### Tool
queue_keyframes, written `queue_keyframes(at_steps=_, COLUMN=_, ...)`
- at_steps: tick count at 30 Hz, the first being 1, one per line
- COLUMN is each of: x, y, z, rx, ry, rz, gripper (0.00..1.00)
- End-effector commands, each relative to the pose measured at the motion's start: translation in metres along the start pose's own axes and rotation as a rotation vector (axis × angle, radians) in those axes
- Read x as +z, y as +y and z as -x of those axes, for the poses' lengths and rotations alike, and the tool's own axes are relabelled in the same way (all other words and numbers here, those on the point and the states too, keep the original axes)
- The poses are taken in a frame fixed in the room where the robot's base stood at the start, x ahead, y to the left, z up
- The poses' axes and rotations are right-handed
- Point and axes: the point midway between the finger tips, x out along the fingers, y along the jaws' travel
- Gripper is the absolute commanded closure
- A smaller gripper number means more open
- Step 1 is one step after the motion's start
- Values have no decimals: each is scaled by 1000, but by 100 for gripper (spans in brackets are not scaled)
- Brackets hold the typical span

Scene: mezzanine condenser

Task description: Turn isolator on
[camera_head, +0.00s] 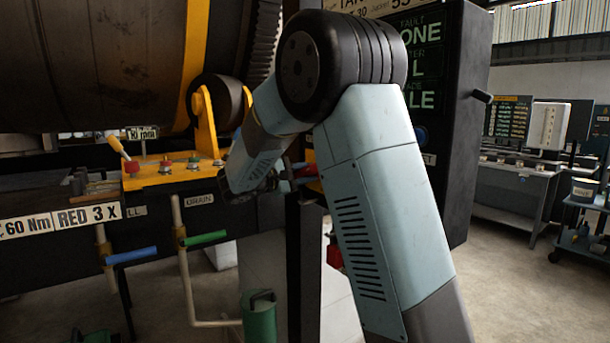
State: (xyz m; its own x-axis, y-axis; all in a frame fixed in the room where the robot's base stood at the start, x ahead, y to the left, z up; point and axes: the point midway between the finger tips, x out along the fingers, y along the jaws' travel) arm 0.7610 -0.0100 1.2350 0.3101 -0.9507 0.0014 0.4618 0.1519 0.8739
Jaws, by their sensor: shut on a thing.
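My gripper (280,180) is at the end of my arm, in front of the dark post left of the display cabinet (455,150). A small red part (306,171), which looks like the isolator's handle, shows right at my gripper's fingers. My gripper is shut on it as far as I can see. My own arm hides most of the isolator's body and any on or off marks, so its position cannot be read.
A yellow bracket (165,178) with small knobs stands at the left under a large dark drum (90,65). Below it are a blue-handled valve (132,255) and a green-handled valve (205,238). A bench (505,185) stands at the back right; the floor before it is clear.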

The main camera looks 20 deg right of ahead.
Motion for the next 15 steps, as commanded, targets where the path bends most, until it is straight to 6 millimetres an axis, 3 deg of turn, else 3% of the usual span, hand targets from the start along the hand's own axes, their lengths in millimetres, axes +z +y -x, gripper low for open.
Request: queue_keyframes(at_steps=15, x=-2, y=-5, z=0, rx=-5, ry=2, rz=274, gripper=100)
